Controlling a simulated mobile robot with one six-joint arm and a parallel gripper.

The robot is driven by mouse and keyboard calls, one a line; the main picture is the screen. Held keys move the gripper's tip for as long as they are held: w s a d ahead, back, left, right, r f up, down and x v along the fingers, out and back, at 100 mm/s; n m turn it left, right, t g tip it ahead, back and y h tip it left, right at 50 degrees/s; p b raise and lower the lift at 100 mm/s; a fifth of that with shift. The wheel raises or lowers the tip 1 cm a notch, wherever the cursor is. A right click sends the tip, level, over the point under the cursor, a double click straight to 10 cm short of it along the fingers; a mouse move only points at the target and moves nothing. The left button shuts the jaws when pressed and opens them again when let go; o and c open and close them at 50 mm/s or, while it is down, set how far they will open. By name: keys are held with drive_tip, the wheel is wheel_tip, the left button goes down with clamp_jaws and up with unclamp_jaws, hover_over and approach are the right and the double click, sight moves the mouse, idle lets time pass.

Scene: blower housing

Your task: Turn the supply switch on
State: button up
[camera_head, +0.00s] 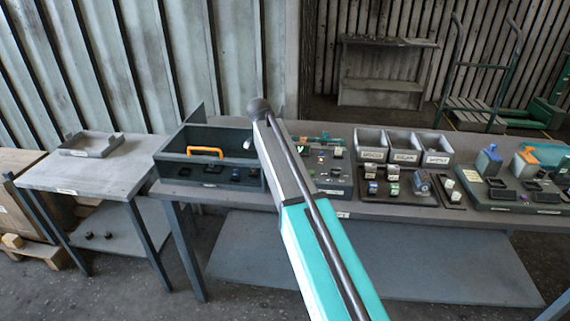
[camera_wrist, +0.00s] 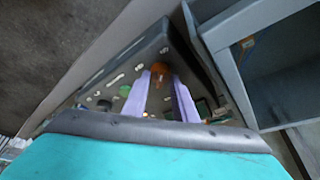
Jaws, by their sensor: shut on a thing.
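My gripper (camera_wrist: 161,80) shows in the wrist view as two pale purple fingers over a dark control panel (camera_wrist: 124,76). The fingers are shut on an orange-brown knob (camera_wrist: 159,68) that shows between their tips. I cannot read a label on this knob or tell which way it is set. The panel also carries a green part (camera_wrist: 124,90) and several small pale parts. In the head view a panel with small knobs and lights (camera_head: 336,172) stands on the bench behind my arm, which hides its left part and my fingertips.
A dark tray with an orange handle (camera_head: 205,153) stands left of my arm. Several grey labelled bins (camera_head: 404,147) stand right of the panel. A side table (camera_head: 95,172) is at the left. In the wrist view a grey box (camera_wrist: 235,50) stands close to the right of my fingers.

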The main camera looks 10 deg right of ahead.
drive_tip(key=o, duration=1)
drive_tip(key=shift+r, duration=0.1)
drive_tip(key=b+v, duration=0.3)
drive_tip(key=v, duration=1)
drive_tip(key=shift+s+r, duration=0.1)
drive_tip(key=shift+r, duration=0.25)
